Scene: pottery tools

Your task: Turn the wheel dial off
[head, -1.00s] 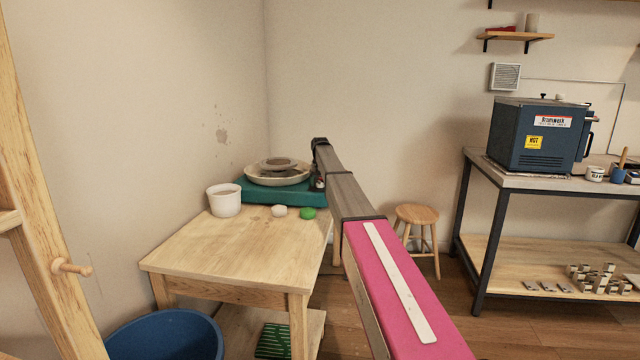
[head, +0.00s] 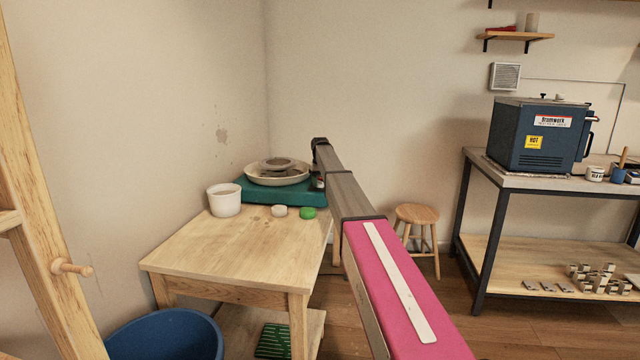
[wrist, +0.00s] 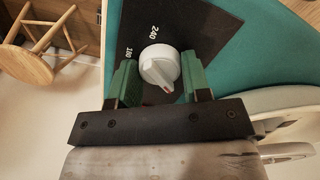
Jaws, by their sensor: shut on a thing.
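The pottery wheel stands on the far end of the wooden table in the head view, with a teal body (head: 258,193) and a pale round pan (head: 278,175). The wheel dial (wrist: 158,66) is a white round knob with a raised grip and a red mark, on a black panel (wrist: 205,28) printed with 240 and 180. Its red mark points to the lower right in the wrist view. My gripper (wrist: 160,80) has its green fingers on either side of the dial and is shut on it. In the head view my arm hides the dial.
The front of the table (head: 225,255) is clear. A wooden stool (head: 416,214) stands right of my arm. A blue tub (head: 165,335) is below.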

